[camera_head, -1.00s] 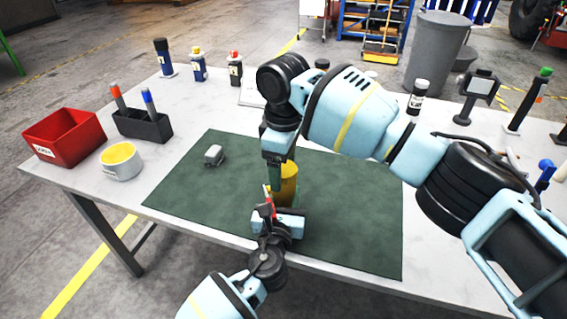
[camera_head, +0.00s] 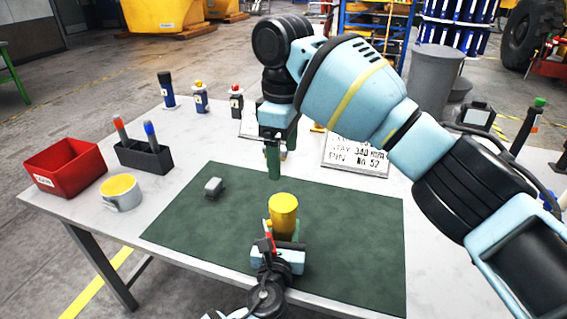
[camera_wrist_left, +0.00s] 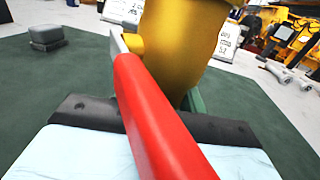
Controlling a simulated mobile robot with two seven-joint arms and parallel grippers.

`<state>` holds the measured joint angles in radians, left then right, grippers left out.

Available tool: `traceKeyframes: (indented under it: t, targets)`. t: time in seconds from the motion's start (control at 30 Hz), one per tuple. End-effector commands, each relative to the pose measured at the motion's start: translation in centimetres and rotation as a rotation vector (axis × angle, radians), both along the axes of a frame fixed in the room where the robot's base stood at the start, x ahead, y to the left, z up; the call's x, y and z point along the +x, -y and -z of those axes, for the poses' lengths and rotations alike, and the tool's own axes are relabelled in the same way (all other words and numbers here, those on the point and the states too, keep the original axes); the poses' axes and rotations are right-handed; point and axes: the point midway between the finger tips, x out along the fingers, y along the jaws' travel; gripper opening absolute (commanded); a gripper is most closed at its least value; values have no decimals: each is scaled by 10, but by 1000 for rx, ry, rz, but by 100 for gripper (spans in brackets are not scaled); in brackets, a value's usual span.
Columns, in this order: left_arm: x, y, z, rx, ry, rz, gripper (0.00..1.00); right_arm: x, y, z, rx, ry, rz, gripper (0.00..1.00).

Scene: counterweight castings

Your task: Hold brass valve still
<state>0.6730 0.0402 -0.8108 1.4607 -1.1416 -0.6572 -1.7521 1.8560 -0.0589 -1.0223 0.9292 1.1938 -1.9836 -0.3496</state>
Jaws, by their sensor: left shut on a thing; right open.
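The brass valve (camera_head: 284,208) is a yellow upright cylinder over the green mat (camera_head: 340,230), near the mat's front middle. My left gripper (camera_head: 281,240) is shut on the valve low down, from the front. In the left wrist view the valve's brass body (camera_wrist_left: 185,45) fills the top middle. A red lever (camera_wrist_left: 155,115) with a metal end runs from the brass toward the camera. One green finger shows beside the body; the grip itself is mostly hidden. My right gripper (camera_head: 281,160) is open and empty above and behind the valve, fingers pointing down, apart from it.
A small grey block (camera_head: 213,187) lies on the mat's left. At the left stand a red bin (camera_head: 66,168), a marker holder (camera_head: 144,157) and a cup (camera_head: 121,193). The mat's right side is clear.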

Motion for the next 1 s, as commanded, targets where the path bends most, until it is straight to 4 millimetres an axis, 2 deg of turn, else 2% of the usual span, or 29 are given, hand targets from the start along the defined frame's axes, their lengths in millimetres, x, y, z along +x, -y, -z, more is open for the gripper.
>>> traceKeyframes:
  t: [0.3,0.33,0.5,0.83,1.0]
  targets:
    - [0,0,1,0,-2,-1,0,0,0,-1,0,-1,0,79]
    - [0,0,1,0,-2,-1,44,0,0,-1,0,-1,0,79]
    - [0,0,1,0,-1,-1,66,0,0,-1,0,-1,0,79]
    - [-3,-1,0,0,0,0,66,0,0,-3,1,1,0,79]
    - [-24,-4,0,1,0,1,66,-1,0,-11,1,11,0,79]
